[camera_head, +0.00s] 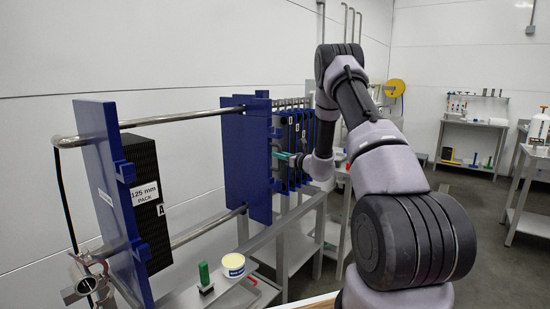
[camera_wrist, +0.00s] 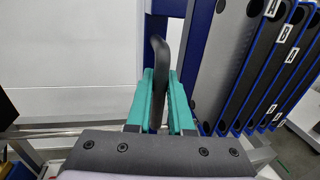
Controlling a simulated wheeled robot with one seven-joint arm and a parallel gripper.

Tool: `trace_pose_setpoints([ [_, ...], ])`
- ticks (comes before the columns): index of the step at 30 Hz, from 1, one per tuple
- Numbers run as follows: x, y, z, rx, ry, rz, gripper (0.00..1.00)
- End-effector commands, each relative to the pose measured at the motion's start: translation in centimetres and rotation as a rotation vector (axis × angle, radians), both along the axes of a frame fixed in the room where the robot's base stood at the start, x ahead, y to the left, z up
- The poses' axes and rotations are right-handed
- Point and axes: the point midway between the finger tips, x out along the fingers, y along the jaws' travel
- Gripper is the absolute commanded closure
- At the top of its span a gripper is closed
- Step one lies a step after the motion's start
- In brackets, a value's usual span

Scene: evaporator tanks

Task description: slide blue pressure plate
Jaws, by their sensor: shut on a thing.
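The blue pressure plate (camera_head: 243,165) hangs upright on two horizontal steel rails, near the middle of the head view. In the wrist view its blue edge (camera_wrist: 197,40) rises just right of my fingers. My gripper (camera_head: 283,156) is at the plate's right side, with teal fingertips. In the wrist view, my gripper (camera_wrist: 160,85) is shut on a dark curved handle (camera_wrist: 158,52), one finger on each side.
Several blue-edged grey plates (camera_wrist: 230,65) hang right of the pressure plate. A blue end plate (camera_head: 108,190) and black block marked 125 mm PACK (camera_head: 148,225) stand left along the rails (camera_head: 180,118). A green-handled tool (camera_head: 205,277) and tub (camera_head: 233,264) sit below. Rails between are clear.

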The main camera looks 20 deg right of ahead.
Motion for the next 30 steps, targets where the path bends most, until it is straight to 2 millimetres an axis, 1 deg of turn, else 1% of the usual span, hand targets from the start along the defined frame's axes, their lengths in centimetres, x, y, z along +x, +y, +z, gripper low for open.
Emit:
trace_pose_setpoints([
  [1, 0.2, -0.6, 0.1, -0.001, -0.003, -0.009, 1.00],
  [10, 0.3, -0.8, 0.2, -0.002, -0.005, -0.013, 1.00],
  [11, 0.3, -0.8, 0.2, -0.002, -0.005, -0.013, 0.69],
  [12, 0.3, -0.8, 0.2, -0.003, -0.006, -0.013, 0.53],
  [13, 0.3, -0.8, 0.2, -0.002, -0.005, -0.013, 0.50],
  [23, 0.0, -0.5, 0.1, -0.001, -0.002, -0.007, 0.50],
  [26, -0.9, -1.0, 0.1, -0.002, -0.002, -0.006, 0.50],
  [30, -3.2, -2.1, 0.1, 0.000, -0.001, -0.010, 0.50],
])
